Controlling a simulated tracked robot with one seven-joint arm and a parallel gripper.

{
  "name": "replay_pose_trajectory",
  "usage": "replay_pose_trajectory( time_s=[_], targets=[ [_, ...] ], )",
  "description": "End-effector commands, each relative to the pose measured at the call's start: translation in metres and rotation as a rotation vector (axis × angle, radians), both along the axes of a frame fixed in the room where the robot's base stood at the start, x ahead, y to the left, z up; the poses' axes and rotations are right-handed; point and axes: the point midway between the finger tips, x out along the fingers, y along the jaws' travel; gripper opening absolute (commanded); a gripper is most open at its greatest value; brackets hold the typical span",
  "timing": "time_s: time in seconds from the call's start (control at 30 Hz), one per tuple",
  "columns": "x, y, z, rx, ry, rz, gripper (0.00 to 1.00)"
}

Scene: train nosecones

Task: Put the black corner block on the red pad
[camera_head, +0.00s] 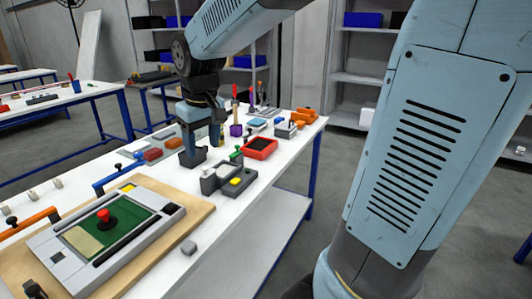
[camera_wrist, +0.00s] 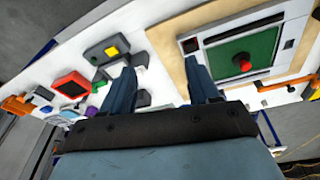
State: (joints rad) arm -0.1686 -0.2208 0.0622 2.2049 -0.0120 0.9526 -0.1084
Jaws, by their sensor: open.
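My gripper (camera_head: 203,143) hangs open over the white table, its fingers pointing down. A red-rimmed pad with a black middle (camera_head: 260,148) lies on the table to the right of my gripper. The red pad also shows at left in the wrist view (camera_wrist: 72,84).
A grey fixture with a yellow part (camera_head: 235,181) stands between my gripper and the table's front edge. A green panel with a red button (camera_head: 103,216) sits on a wooden board at left. Orange parts (camera_head: 303,117) stand at the far end.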

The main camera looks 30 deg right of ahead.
Motion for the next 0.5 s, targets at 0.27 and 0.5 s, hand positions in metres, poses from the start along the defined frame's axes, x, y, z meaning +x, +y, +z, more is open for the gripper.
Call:
replay_pose_trajectory(
  time_s=[0.27, 0.5],
  targets=[
    [-0.066, -0.044, 0.023, 0.036, -0.121, -0.143, 0.60],
    [-0.120, -0.070, 0.026, 0.069, -0.216, -0.255, 0.60]
  ],
)
